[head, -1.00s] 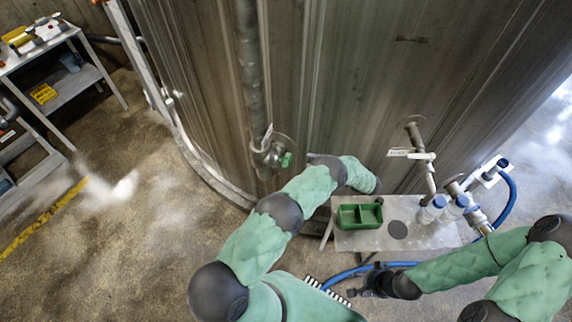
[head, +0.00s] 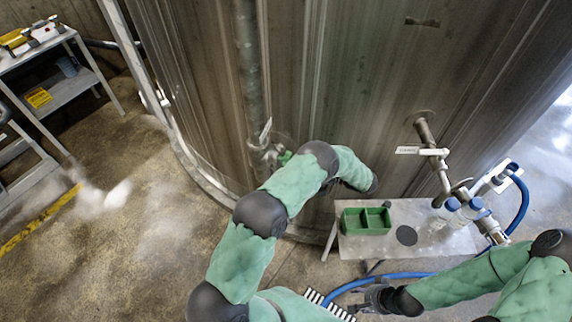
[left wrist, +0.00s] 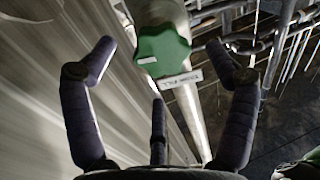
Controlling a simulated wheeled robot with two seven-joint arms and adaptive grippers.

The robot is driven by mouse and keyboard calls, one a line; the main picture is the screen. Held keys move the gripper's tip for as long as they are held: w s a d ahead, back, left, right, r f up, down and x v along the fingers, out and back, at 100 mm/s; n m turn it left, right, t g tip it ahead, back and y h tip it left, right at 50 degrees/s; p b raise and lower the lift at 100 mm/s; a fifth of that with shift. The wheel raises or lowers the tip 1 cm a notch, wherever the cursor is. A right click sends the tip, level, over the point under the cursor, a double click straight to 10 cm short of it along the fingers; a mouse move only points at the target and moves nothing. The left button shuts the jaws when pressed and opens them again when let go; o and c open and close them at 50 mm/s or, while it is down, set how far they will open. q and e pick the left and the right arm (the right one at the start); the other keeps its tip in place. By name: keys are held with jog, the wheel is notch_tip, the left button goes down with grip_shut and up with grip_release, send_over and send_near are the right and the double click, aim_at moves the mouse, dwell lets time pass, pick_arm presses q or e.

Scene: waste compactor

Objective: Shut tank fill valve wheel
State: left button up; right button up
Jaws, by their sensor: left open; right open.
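The tank fill valve wheel is a green lobed knob (left wrist: 162,50) on a pale pipe in the left wrist view, with a white label (left wrist: 180,79) beside it. In the head view a bit of the green wheel (head: 286,157) shows on the tank's side, partly behind my left arm. My left gripper (left wrist: 159,46) is open, its fingers spread on either side of the wheel; contact cannot be told. My right gripper (head: 374,299) is open and low, near the blue hose.
The large tank wall (head: 360,80) fills the back. A small metal table (head: 350,246) holds a green tray (head: 366,221) and blue-capped bottles (head: 447,211). A labelled pipe (head: 434,158) and blue hose (head: 523,200) are at right. A shelf (head: 70,88) stands at left.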

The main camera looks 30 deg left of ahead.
pick_arm(q)
jog(key=shift+s+a+f+b, duration=0.15)
jog(key=shift+a+b, duration=1.05)
jog(key=shift+b, duration=1.5)
jog(key=shift+s+a+f+b, duration=0.1)
jog(key=shift+s+a+b, duration=0.15)
jog(key=shift+a+b, duration=1.7)
jog(key=shift+s+d+r+b, duration=0.1)
jog(key=shift+d+r+b, duration=0.2)
jog(key=shift+b, duration=1.15)
jog(key=shift+d+f, duration=0.1)
jog(key=c, duration=1.2)
